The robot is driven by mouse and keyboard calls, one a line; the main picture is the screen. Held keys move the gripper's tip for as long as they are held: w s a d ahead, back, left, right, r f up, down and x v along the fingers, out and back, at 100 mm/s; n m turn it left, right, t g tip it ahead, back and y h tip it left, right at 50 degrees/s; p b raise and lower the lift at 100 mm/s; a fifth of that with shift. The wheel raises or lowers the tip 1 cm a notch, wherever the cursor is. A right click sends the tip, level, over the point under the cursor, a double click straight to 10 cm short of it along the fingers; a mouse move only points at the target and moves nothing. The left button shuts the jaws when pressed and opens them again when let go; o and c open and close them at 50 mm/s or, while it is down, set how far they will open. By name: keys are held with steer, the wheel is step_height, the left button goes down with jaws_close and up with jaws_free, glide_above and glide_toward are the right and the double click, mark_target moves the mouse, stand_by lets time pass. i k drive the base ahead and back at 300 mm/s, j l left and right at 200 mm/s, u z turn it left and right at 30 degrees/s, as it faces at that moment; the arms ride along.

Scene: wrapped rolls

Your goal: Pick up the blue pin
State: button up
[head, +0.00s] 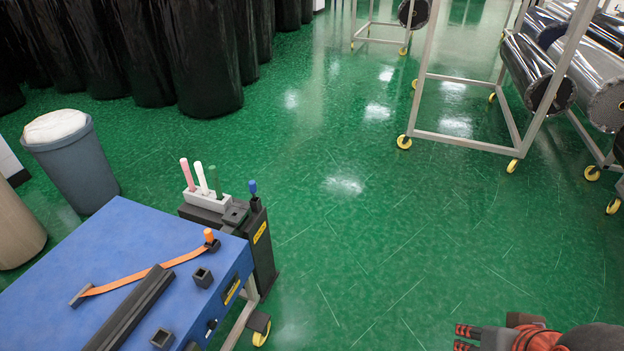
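The blue pin (252,187) stands upright in a dark holder at the corner of the blue-topped table, right of the marker block. Its blue top shows above a dark lower part. My gripper (466,339) is at the bottom right of the head view, over the green floor and far to the right of the pin. Its two red-and-black fingertips point left and show a gap between them, with nothing seen in it. The lower finger is partly cut by the frame edge.
The blue table (90,250) holds a black bar (130,310), an orange strap (140,277) and small black square sockets (203,278). A white block (206,197) holds pink, white and green pins. A grey bin (75,165) stands behind. Wheeled racks (470,140) stand upper right. The middle floor is clear.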

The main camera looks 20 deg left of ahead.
mark_target(252, 186)
steer(key=i+l+u, duration=0.1)
steer(key=i, duration=0.3)
steer(key=i+l+u, duration=0.15)
steer(key=i+l, duration=0.15)
steer(key=i+l+u, duration=0.1)
steer(key=i+l, duration=0.15)
steer(key=i, duration=0.25)
steer(key=i+j+u, duration=0.15)
steer(key=i+u, duration=0.15)
steer(key=u, duration=0.15)
steer(key=i+j+u, duration=0.1)
steer(key=i+u, duration=0.2)
steer(key=u, duration=0.15)
steer(key=i+u, duration=0.3)
steer(key=u, duration=0.15)
steer(key=i+l+u, duration=0.2)
steer(key=u, duration=0.25)
steer(key=i+l+u, duration=0.3)
steer(key=u, duration=0.15)
steer(key=i+l+u, duration=0.15)
steer(key=i+u, duration=0.2)
steer(key=i+l+u, duration=0.35)
steer(key=k+j, duration=0.05)
steer(key=j, duration=0.05)
